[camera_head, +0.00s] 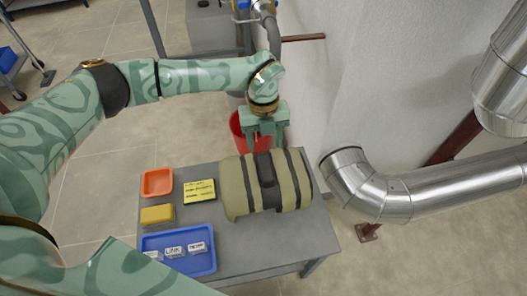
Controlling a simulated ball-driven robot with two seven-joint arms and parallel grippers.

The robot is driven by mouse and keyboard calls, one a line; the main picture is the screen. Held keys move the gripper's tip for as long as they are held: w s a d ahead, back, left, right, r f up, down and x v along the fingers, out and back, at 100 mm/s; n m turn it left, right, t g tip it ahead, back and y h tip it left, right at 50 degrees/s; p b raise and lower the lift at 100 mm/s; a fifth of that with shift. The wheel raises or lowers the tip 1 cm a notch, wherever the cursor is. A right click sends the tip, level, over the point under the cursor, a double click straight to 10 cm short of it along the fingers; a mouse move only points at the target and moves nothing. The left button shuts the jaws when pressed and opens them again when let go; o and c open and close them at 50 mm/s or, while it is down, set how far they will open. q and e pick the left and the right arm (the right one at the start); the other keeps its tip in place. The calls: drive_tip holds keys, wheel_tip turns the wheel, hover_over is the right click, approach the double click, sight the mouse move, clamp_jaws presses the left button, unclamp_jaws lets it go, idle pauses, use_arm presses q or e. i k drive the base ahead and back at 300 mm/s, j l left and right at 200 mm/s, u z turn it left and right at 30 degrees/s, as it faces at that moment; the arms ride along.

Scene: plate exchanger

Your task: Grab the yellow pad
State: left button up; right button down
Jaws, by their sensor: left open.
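A yellow block-like pad (157,214) lies on the left part of the grey table (240,243), between an orange tray and a blue tray. A flat yellow note (199,191) with dark writing lies to its right, on a dark backing. My left gripper (265,142) is open and points down past the far edge of the table, near the red bucket. It is up and to the right of both yellow things and touches neither. No object shows between its fingers. My right gripper is out of view.
The orange tray (157,182) and the blue tray (178,262), with several white labelled pieces, flank the yellow block. A strapped khaki bundle (236,189) fills the table's right side. The red bucket (238,130) stands behind. Silver pipes (425,190) are at right.

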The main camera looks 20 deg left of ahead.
sight(153, 216)
drive_tip(key=k, duration=1)
